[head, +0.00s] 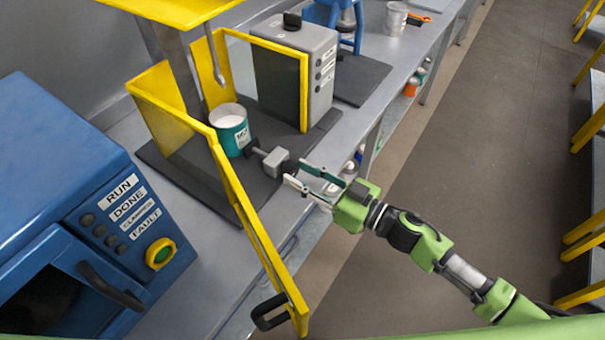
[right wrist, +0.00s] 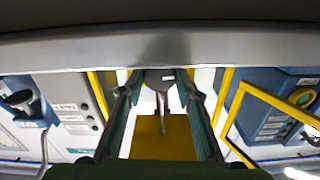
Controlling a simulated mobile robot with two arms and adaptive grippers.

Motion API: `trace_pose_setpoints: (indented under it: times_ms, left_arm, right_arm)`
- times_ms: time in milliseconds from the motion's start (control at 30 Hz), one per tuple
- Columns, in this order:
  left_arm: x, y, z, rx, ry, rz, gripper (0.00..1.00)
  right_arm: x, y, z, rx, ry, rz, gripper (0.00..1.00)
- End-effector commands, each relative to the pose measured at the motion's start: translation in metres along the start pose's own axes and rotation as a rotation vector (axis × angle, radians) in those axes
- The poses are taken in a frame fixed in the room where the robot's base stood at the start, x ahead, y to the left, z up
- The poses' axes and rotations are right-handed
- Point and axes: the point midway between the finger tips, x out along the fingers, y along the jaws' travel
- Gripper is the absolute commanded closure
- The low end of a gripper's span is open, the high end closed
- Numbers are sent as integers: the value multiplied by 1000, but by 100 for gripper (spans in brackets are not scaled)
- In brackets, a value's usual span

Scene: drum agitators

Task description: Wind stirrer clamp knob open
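The grey clamp knob (head: 277,161) sits on a short dark stem beside a teal can of white contents (head: 230,128) on the dark stirrer base. The stirrer shaft (head: 215,58) hangs above the can from the yellow head (head: 180,8). My right gripper (head: 299,174) is open, its fingertips just short of the knob on its right side. In the right wrist view, the open fingers (right wrist: 160,82) stand either side of a grey part, seemingly the knob (right wrist: 160,74). I cannot tell whether they touch it. My left gripper is not in view.
An open yellow guard panel (head: 245,205) swings out toward the bench front, left of my right arm. A blue machine (head: 75,200) stands at the left. A grey control box (head: 317,65) stands behind the knob. The floor at right is clear.

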Motion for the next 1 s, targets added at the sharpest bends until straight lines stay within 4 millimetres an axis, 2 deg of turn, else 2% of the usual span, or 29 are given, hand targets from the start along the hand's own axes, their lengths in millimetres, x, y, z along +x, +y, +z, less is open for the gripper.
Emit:
trace_pose_setpoints:
  times_ms: [267, 467, 1000]
  left_arm:
    - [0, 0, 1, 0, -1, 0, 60]
    - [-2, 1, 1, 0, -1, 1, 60]
    - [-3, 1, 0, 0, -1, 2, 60]
  right_arm:
    - [0, 0, 0, -19, 0, 1, 90]
    - [0, 0, -1, -101, 0, 1, 90]
    - [0, 1, -1, -575, 1, 0, 90]
